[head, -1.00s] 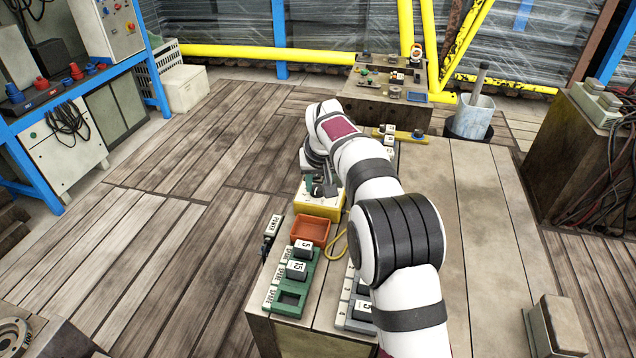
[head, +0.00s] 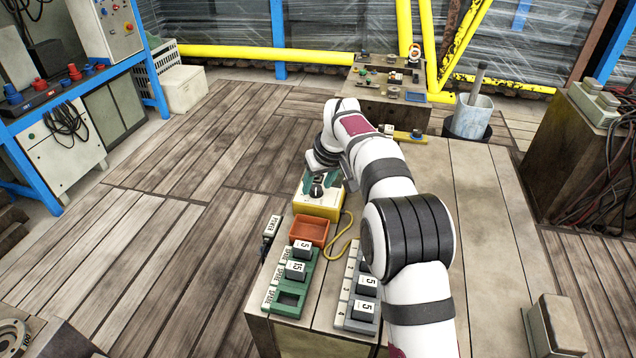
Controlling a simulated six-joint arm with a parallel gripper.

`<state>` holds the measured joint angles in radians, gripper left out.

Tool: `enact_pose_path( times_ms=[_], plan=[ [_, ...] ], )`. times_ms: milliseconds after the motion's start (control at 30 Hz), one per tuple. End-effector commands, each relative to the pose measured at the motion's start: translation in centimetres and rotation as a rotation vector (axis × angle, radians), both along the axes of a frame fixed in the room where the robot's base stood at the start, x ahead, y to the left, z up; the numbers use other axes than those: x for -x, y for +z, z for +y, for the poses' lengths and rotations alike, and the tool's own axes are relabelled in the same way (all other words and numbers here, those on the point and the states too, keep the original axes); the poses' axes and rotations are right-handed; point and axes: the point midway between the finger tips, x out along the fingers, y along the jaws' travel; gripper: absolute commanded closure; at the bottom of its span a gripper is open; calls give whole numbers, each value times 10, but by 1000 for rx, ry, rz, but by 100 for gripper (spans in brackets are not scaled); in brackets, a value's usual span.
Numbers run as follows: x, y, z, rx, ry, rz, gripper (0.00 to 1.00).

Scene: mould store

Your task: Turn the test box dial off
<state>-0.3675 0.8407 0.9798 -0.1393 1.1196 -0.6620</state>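The test box (head: 318,207) is a small yellow box with a pale top, at the far left part of the bench. A dark dial (head: 317,190) with a light mark sits on its top; its exact setting is too small to read. My gripper (head: 320,181) is just above the box top, close to the dial. Greenish parts show on either side of the dial, but I cannot tell whether they are my fingers or whether they touch it. My wrist hides part of the box's back.
An orange tray (head: 310,231) stands just in front of the box, with a yellow cable (head: 340,240) beside it. A green rack (head: 281,302) and a grey rack (head: 350,325) hold dark labelled blocks. The bench (head: 470,200) is clear to the right of my arm.

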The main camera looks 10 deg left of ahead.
Motion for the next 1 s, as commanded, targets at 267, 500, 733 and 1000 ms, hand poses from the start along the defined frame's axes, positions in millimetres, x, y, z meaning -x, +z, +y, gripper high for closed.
enact_pose_path(
  times_ms=[267, 500, 733, 1000],
  plan=[
    [0, 0, 0, 0, -1, 1, 36],
    [7, 24, -6, 0, -1, -3, 36],
    [28, 92, -25, -1, -2, -4, 36],
    [44, 141, -39, 0, -1, -1, 36]
  ],
)
